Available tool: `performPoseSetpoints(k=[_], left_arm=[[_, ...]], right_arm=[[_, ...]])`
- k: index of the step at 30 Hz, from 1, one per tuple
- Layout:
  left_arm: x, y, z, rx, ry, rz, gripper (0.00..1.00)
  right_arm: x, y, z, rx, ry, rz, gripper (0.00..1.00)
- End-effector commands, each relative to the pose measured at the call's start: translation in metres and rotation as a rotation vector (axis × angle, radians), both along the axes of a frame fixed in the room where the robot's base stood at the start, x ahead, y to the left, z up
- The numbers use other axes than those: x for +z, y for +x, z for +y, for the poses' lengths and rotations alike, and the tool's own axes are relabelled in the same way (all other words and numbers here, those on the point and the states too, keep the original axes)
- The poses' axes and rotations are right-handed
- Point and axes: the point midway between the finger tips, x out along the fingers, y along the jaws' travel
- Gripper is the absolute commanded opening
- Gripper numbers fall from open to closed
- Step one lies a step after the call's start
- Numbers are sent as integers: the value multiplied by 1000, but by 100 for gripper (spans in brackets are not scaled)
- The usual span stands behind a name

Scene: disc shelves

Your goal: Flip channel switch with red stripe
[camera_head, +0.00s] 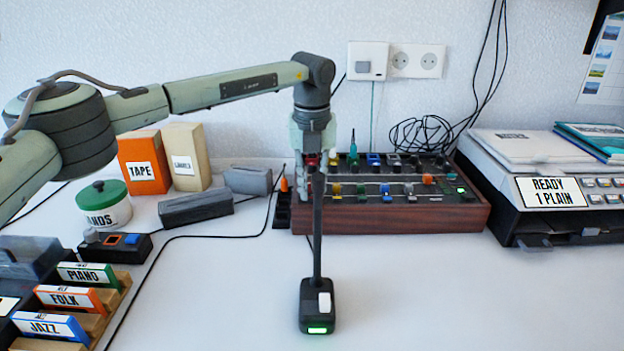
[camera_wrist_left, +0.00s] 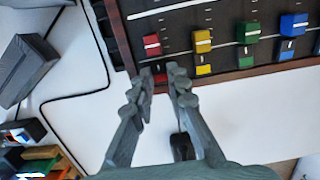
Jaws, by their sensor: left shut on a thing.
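A mixing console (camera_head: 440,215) with a wooden case and dark panel stands at the back against the wall. In the left wrist view, it has red (camera_wrist_left: 152,45), yellow, green and blue caps in a row, each with a white stripe. Below them is a lower row of small coloured pieces. The red-striped switch (camera_wrist_left: 160,78) is at the lower left, mostly hidden between my fingers. My left gripper (camera_head: 308,190) points down over the console's left front edge. In the left wrist view its fingertips (camera_wrist_left: 159,74) are close on either side of the red piece. My right gripper is not in view.
A gooseneck stand with a black base (camera_head: 317,318) is in front of the console, its stem close to my gripper. A printer (camera_head: 540,195) stands right. Grey blocks (camera_head: 196,207), boxes (camera_head: 143,163) and a jar (camera_head: 103,208) are left. The front right desk is clear.

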Motion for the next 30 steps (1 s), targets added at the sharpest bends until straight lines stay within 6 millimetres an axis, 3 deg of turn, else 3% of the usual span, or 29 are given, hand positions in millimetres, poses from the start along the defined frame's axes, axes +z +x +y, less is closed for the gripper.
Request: performPoseSetpoints(k=[10, 11, 12, 22, 26, 30], left_arm=[[1, 1, 0, 1, -3, 5, 0], [1, 1, 0, 1, -3, 4, 18], [1, 1, 0, 1, -3, 4, 23], [2, 1, 0, 1, -2, 5, 24], [14, 0, 0, 1, -2, 4, 24], [41, -2, 0, 1, -3, 3, 24]], right_arm=[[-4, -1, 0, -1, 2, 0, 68], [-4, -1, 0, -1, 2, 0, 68], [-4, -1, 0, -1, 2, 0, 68], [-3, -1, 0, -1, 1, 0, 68], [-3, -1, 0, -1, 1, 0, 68], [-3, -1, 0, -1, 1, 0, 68]])
